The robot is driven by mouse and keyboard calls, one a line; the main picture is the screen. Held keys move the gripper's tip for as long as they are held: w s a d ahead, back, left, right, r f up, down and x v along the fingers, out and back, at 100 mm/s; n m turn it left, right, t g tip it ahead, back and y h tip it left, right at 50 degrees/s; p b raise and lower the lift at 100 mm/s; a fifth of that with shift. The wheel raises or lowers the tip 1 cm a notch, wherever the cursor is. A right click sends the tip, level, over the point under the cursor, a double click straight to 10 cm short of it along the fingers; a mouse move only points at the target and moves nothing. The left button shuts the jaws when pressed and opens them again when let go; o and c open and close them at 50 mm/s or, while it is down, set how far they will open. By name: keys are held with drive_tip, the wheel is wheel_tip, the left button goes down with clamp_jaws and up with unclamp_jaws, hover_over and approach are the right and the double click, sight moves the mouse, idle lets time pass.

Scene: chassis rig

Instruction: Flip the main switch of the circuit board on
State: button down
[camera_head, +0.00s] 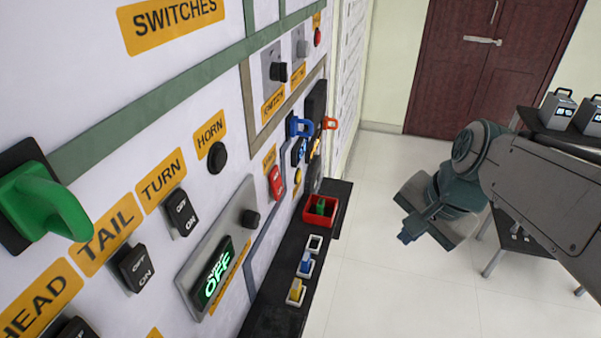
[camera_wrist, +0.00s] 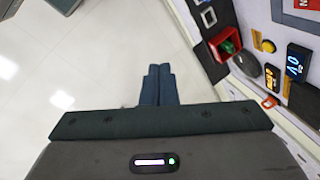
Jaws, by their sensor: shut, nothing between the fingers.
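The circuit board (camera_head: 130,75) is a white upright panel along the left of the head view. Several labelled switches are on it; I cannot read which one is the main switch. A red rocker switch (camera_head: 275,182) sits under a small yellow label. A large green handle (camera_head: 45,200) on a black plate is at the far left. Black OFF/ON rockers (camera_head: 182,212) sit by the TURN and TAIL labels. My gripper (camera_head: 405,237) is shut and empty, over the floor to the right of the board and apart from it. Its closed fingers (camera_wrist: 158,85) show in the wrist view.
A black ledge (camera_head: 285,290) below the board holds a red bin (camera_head: 321,211) and small coloured blocks. A dark table (camera_head: 545,125) with grey boxes stands at right. The floor between is clear.

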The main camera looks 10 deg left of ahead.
sight(276, 183)
drive_tip(key=w+a+r+m+g+y, duration=0.2)
drive_tip(key=w+a+r+m+y, duration=0.1)
drive_tip(key=w+a+m, duration=0.9)
drive_tip(key=shift+a+r+y, duration=0.4)
drive_tip(key=shift+a+y, duration=0.3)
drive_tip(key=shift+a, duration=0.45)
drive_tip(key=a+r+p+x, duration=0.1)
drive_tip(key=a+p+x, duration=0.1)
drive_tip(key=x, duration=1)
drive_tip(key=shift+a, duration=0.35)
drive_tip(key=shift+f, duration=0.1)
